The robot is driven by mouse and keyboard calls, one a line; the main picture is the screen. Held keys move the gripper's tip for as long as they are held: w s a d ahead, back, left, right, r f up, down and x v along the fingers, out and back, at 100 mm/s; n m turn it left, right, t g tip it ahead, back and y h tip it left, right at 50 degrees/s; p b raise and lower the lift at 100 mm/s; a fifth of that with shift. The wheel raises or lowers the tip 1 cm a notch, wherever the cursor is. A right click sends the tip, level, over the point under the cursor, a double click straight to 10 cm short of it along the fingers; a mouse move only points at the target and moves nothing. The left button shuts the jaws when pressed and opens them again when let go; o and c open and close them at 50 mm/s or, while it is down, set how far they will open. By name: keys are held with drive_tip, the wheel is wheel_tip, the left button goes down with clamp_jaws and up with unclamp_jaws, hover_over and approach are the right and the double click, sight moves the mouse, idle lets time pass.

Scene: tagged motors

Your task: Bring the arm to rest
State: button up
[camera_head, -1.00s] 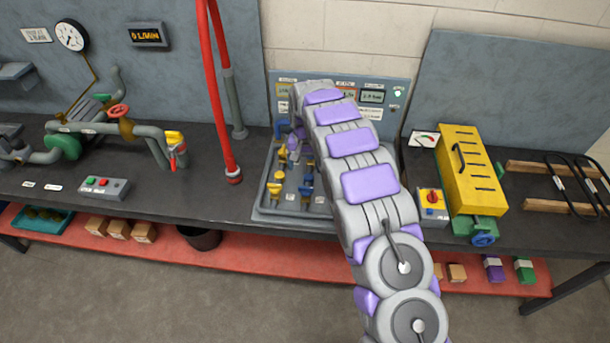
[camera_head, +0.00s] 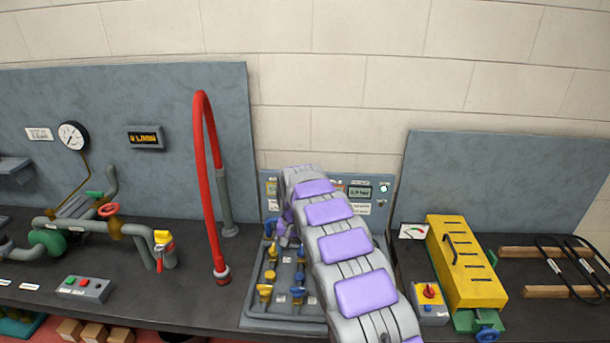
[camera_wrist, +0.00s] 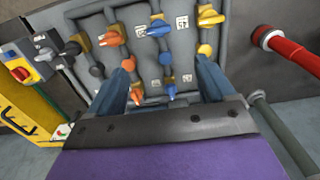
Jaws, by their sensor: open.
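My arm reaches forward over the bench to a grey valve panel, and its links cover the panel's right part in the head view. My gripper (camera_wrist: 165,60) is open in the wrist view, its two dark blue fingers apart with nothing clearly held between them. The fingers point at the valve panel (camera_wrist: 183,60), which has rows of grey pipes. An orange handle (camera_wrist: 112,36), a blue handle (camera_wrist: 158,29) and a yellow handle (camera_wrist: 209,15) show beyond the fingers. In the head view the gripper itself is mostly hidden by the arm.
A red hose (camera_head: 215,190) stands left of the panel. A yellow box (camera_head: 465,262) and a small switch box (camera_head: 428,301) with a red-and-yellow knob stand to the right. A button box (camera_head: 84,289) and pipework (camera_head: 90,225) are at the left. Open air lies above the bench.

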drive_tip(key=s+d+r+b, duration=0.1)
drive_tip(key=s+d+r, duration=0.55)
drive_tip(key=s, duration=0.35)
drive_tip(key=s+d+r+b, duration=0.1)
drive_tip(key=s+d+r, duration=0.5)
drive_tip(key=s+d, duration=0.3)
drive_tip(key=s+d+f+g, duration=0.1)
drive_tip(key=s+d, duration=0.1)
drive_tip(key=s, duration=1.3)
drive_tip(key=s+d+f+b, duration=0.1)
drive_tip(key=s+d, duration=0.1)
drive_tip(key=s, duration=1.4)
drive_tip(key=shift+s+f+n+g, duration=0.15)
drive_tip(key=shift+f+n+g, duration=0.15)
drive_tip(key=shift+g, duration=0.1)
